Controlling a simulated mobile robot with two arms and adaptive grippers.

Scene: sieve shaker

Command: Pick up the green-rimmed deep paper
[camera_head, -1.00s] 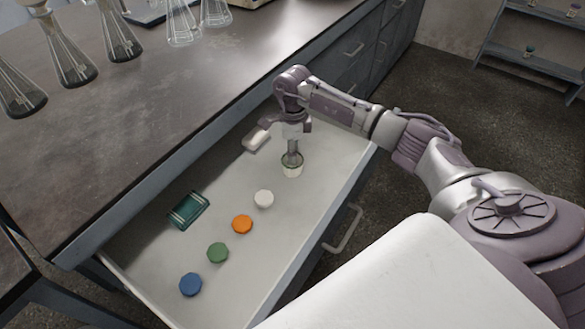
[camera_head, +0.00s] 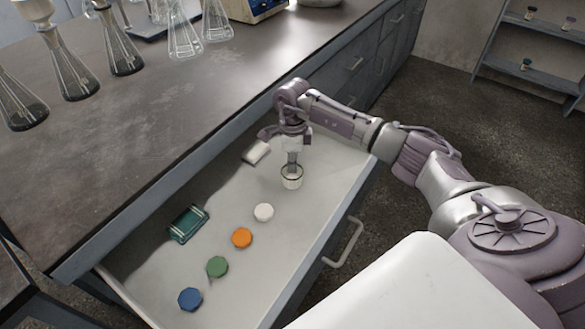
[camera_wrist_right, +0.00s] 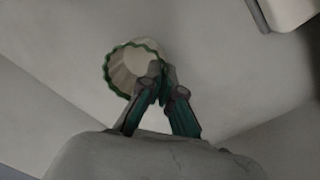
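The green-rimmed deep paper (camera_head: 292,182) is a white fluted cup standing upright toward the far right end of the open drawer. The right wrist view shows its wavy green rim and pale inside (camera_wrist_right: 125,72). My right gripper (camera_head: 292,165) points down at it. In the right wrist view its two teal-padded fingers (camera_wrist_right: 163,82) converge at the cup's rim, with the tips together on the wall, so it looks shut on the paper. The fingertips hide part of the rim. My left gripper is not in view.
The drawer (camera_head: 235,275) also holds a white block (camera_head: 256,152), a teal box (camera_head: 188,224), and white (camera_head: 264,212), orange (camera_head: 242,237), green (camera_head: 217,266) and blue (camera_head: 190,299) lids. The bench (camera_head: 170,120) with glass flasks borders it behind.

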